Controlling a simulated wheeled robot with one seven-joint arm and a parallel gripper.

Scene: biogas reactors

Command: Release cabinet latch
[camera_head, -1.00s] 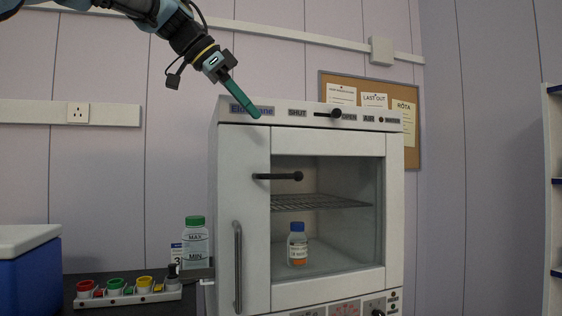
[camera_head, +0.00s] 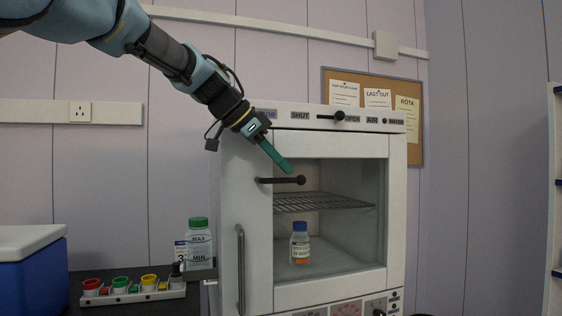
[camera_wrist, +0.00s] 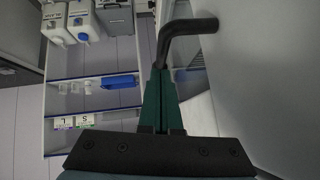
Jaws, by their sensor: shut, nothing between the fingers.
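The white cabinet (camera_head: 245,215) stands in the centre of the head view with a glass-windowed door. A black latch lever (camera_head: 278,181) lies level across the door's upper left, its knob-like pivot on the right. My gripper (camera_head: 288,168) has green fingers, shut and empty, with the tips just above the lever in the head view. In the wrist view the bent black lever (camera_wrist: 190,25) rises just beyond the fingertips (camera_wrist: 161,72). I cannot tell whether they touch. A small black slider (camera_head: 338,116) between SHUT and OPEN labels sits on the top panel.
A blue-capped bottle (camera_head: 300,243) stands inside behind the glass, under a wire shelf (camera_head: 320,201). A vertical handle (camera_head: 240,268) is on the cabinet's left.

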